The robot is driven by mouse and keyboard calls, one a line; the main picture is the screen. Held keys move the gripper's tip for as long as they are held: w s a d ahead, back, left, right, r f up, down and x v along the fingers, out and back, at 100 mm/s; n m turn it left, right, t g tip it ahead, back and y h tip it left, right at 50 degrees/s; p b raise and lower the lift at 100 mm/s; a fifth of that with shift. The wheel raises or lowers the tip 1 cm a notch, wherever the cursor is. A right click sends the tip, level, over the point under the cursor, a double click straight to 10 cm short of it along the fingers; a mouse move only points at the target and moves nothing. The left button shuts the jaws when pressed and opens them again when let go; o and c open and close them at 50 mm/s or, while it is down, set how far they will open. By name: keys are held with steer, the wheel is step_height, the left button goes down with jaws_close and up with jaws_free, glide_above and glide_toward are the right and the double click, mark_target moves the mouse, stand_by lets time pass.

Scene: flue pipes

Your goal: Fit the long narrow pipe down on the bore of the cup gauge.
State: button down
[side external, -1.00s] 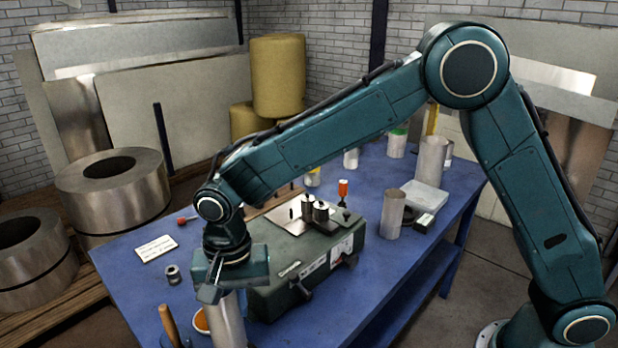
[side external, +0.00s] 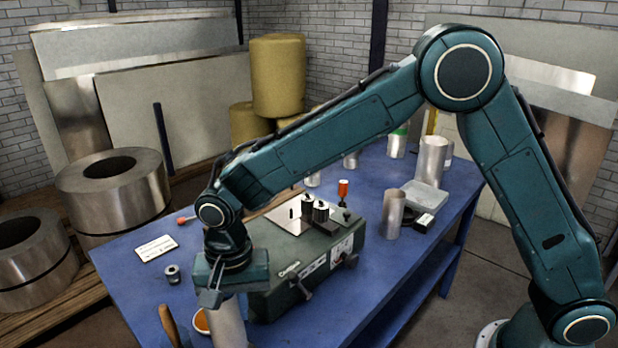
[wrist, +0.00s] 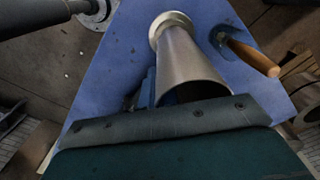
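The long narrow pipe (side external: 228,325), a plain grey metal tube, hangs upright under my gripper (side external: 214,298) at the front left of the blue bench. Its lower end is cut off by the side picture's edge. In the wrist view the pipe (wrist: 183,62) runs away from me, its open near rim at my gripper. My gripper appears shut on the pipe's upper wall; the fingertips are mostly hidden. A pale round ring (wrist: 158,20) shows at the pipe's far end. It may be the cup gauge; whether the pipe touches it cannot be told.
A green machine box (side external: 300,270) stands close behind. A shorter metal tube (side external: 392,214) stands further right.

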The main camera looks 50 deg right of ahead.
steer(key=shift+f, duration=0.2)
stand_by(0.3)
steer(key=c, duration=2.1)
jaws_free()
steer(key=o, duration=0.8)
steer(key=shift+o, duration=0.2)
steer(key=shift+r, duration=3.5)
